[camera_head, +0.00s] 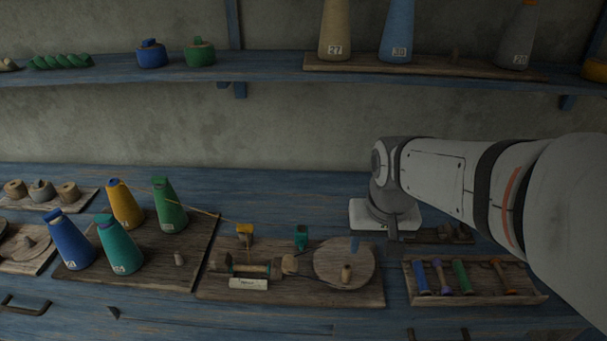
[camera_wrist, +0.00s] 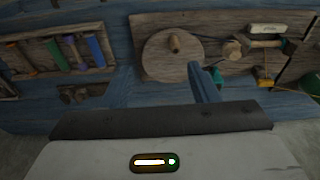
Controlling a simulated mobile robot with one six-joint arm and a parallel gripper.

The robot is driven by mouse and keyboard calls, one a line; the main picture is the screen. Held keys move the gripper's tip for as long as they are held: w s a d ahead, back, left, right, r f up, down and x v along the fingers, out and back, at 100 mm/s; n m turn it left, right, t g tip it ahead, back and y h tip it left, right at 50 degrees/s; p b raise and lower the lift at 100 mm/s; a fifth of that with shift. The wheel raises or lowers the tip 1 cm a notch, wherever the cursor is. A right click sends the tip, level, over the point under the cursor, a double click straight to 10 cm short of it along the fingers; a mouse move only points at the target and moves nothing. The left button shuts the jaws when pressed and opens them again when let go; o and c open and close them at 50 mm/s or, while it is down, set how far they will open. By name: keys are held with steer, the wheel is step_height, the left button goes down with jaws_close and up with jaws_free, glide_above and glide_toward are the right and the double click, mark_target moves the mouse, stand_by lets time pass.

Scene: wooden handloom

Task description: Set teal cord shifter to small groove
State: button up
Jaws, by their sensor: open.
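The teal cord shifter (camera_head: 301,237) stands upright at the back edge of the wooden winder board, between a yellow shifter and the round wooden wheel (camera_head: 345,262). In the wrist view, a small part of the teal shifter (camera_wrist: 218,75) shows just beside my right-hand finger, which partly hides it. My gripper (camera_head: 374,240) is open and empty, to the right of the teal shifter and apart from it, by the back of the wheel. In the wrist view, its two bluish fingers (camera_wrist: 165,88) stand apart, with the wheel beyond them. I cannot make out the grooves.
The yellow shifter (camera_head: 244,233) stands left of the teal one, with a cord running to it from the cone rack (camera_head: 205,255). A wooden bobbin tray (camera_head: 478,296) lies right of the winder board (camera_head: 290,294). A shelf (camera_head: 270,76) with cones hangs above.

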steer(key=w+a+f+g, duration=0.1)
steer(key=w+a+f, duration=0.1)
steer(key=w+a, duration=0.6)
steer(key=g+p, duration=0.1)
glide_above(301, 228)
step_height(301, 228, down, 7)
steer(key=shift+w+f, duration=0.1)
steer(key=shift+f, duration=0.1)
step_height(301, 228, down, 8)
steer(key=shift+r+p, duration=0.15)
steer(key=shift+p, duration=0.35)
steer(key=shift+c, duration=0.2)
